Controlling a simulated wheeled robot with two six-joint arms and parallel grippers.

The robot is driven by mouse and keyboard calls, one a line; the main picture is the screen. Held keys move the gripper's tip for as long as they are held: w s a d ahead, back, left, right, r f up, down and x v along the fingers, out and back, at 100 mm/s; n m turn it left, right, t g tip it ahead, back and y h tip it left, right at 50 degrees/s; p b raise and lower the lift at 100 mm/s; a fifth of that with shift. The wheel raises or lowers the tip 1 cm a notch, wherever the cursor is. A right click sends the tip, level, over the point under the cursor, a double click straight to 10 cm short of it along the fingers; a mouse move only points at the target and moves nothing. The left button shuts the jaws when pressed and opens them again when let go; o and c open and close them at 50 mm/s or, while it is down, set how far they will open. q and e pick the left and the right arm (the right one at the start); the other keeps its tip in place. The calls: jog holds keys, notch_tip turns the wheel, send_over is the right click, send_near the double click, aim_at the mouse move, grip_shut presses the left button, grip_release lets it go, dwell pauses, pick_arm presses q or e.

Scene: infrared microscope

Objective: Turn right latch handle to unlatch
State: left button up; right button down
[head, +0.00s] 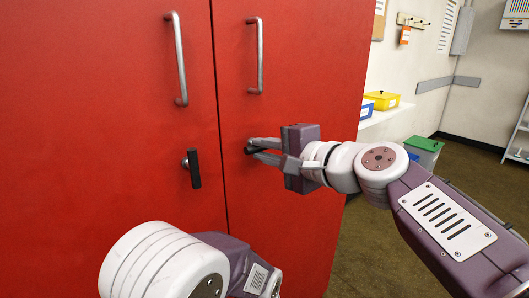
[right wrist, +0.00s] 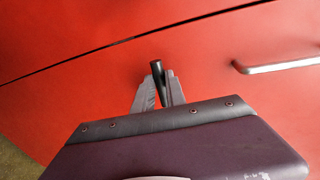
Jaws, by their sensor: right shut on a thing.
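The right latch handle (right wrist: 157,72) is a short dark bar on the right red door. In the right wrist view it lies between my right gripper's (right wrist: 160,92) two grey fingers and points across the door seam rather than along it. In the head view its dark end (head: 249,150) shows at the fingertips; the rest is hidden by the fingers. My right gripper (head: 262,149) is shut on this handle, reaching in from the right. The left latch handle (head: 194,169), a black bar on the left door, hangs straight down. My left arm shows at the bottom, but its fingers do not.
Two metal pull handles, left (head: 180,60) and right (head: 258,55), stand out above the latches. The red cabinet (head: 310,60) fills the left and middle. Behind it to the right are a yellow bin (head: 382,100), a green-lidded bin (head: 424,145) and open floor.

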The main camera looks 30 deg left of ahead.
jog(key=shift+n, duration=0.3)
dwell(0.4)
jog(key=c, duration=1.4)
grip_release()
jog(key=shift+o, duration=0.2)
jog(key=v, duration=0.9)
jog(key=shift+b, duration=0.4)
